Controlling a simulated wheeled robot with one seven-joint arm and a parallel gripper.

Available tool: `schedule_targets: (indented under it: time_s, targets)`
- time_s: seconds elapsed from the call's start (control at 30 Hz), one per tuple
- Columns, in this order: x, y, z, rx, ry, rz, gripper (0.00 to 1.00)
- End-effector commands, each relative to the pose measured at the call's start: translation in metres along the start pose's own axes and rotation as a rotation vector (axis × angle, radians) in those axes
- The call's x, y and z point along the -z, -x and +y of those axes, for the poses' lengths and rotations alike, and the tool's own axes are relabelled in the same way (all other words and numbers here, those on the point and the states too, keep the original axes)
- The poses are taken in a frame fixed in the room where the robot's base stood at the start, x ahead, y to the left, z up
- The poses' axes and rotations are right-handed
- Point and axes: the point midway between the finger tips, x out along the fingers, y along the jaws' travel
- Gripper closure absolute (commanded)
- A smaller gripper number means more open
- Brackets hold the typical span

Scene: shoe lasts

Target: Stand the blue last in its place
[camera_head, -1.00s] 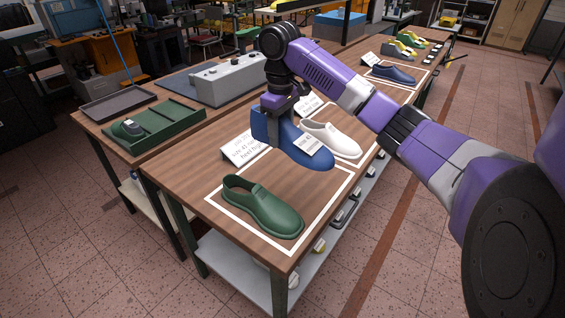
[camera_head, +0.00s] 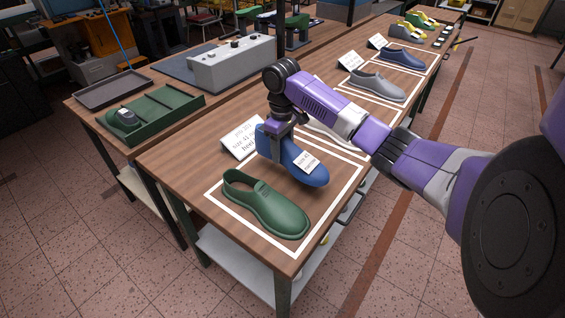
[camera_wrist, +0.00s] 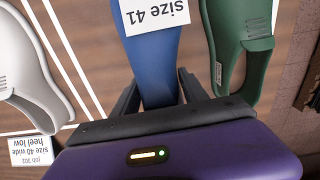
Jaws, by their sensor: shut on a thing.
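The blue last (camera_head: 312,175) carries a white "size 41" label and is held by its heel end in my gripper (camera_head: 277,148). It is beside the green shoe (camera_head: 268,210), above the far part of a white-outlined area on the wooden table. Whether its sole touches the table I cannot tell. In the wrist view the blue last (camera_wrist: 152,65) runs up between the two fingers of my gripper (camera_wrist: 155,95), with the green shoe (camera_wrist: 238,40) to its right. A job card (camera_head: 241,138) stands behind the outlined area; its text is only partly readable.
A white shoe (camera_wrist: 25,70) lies left of the blue last in the wrist view, near a "size 40 wide heel low" card (camera_wrist: 45,150). Grey (camera_head: 377,86) and dark blue (camera_head: 405,59) shoes sit farther along. A green tray (camera_head: 160,115) and grey box (camera_head: 230,68) stand left.

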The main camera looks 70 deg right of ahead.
Motion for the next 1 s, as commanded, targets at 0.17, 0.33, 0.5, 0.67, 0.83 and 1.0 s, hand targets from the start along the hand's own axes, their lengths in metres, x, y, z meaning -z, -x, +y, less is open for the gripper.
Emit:
schedule_targets:
  time_s: [0.17,0.33,0.5,0.67,0.83,1.0]
  targets:
    - [0.0,-0.016,0.0,-0.001,0.0,0.001,1.0]
    - [0.0,-0.031,0.0,0.0,-0.001,-0.001,1.0]
    - [0.0,-0.053,-0.001,0.0,-0.001,0.0,1.0]
    - [0.0,-0.06,0.0,-0.001,-0.001,0.001,1.0]
    - [0.001,-0.06,0.0,-0.001,0.0,0.002,1.0]
    - [0.0,-0.063,-0.001,0.0,0.0,0.001,0.43]
